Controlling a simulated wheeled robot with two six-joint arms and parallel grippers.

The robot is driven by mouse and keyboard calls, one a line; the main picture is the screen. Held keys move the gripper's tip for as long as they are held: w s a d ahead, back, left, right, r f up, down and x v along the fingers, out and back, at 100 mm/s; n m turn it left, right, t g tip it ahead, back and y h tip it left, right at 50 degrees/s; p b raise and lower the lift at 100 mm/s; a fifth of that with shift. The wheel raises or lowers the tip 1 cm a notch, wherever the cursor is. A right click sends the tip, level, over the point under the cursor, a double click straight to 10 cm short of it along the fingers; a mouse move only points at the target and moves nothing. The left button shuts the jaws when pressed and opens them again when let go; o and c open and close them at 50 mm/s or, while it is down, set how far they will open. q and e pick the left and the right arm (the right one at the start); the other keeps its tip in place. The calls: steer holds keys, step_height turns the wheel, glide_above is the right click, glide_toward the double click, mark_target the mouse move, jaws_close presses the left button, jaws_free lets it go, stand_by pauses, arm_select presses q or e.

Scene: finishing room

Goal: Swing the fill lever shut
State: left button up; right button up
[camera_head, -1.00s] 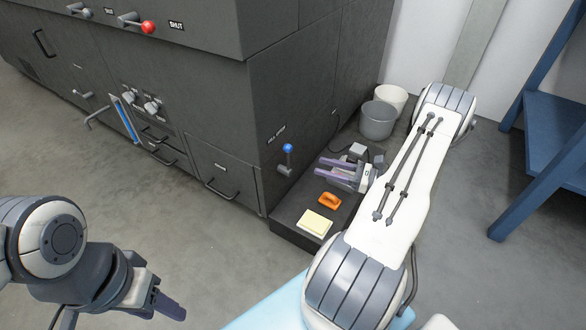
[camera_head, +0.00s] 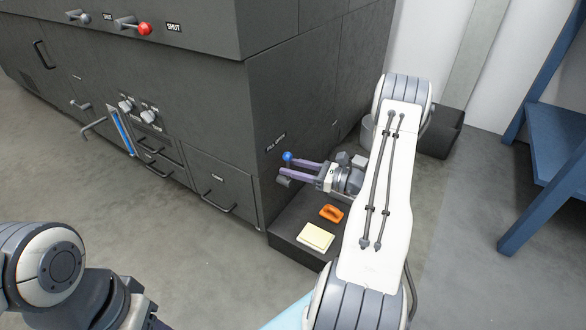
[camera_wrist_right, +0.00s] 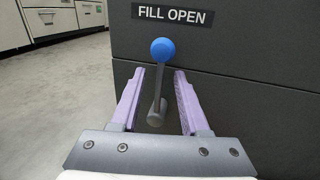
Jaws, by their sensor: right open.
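The fill lever has a blue ball knob (camera_head: 287,156) on a grey stem, on the dark machine's side face, low near its front corner. In the right wrist view the lever (camera_wrist_right: 157,88) stands nearly upright below a "FILL OPEN" label (camera_wrist_right: 172,15). My right gripper (camera_head: 292,169) is open, its purple fingers on either side of the lever's stem, with gaps visible on both sides. The blue knob shows just beyond the fingertips in the wrist view. My left arm is at the lower left of the head view; its fingers are out of frame.
A dark low platform (camera_head: 290,238) below the lever bears an orange handled item (camera_head: 331,213) and a cream block (camera_head: 315,237). A red-knobbed lever (camera_head: 144,29) marked SHUT is higher on the machine. A blue rack (camera_head: 550,140) stands at the right.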

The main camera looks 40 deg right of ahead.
jaws_close()
stand_by(1.3)
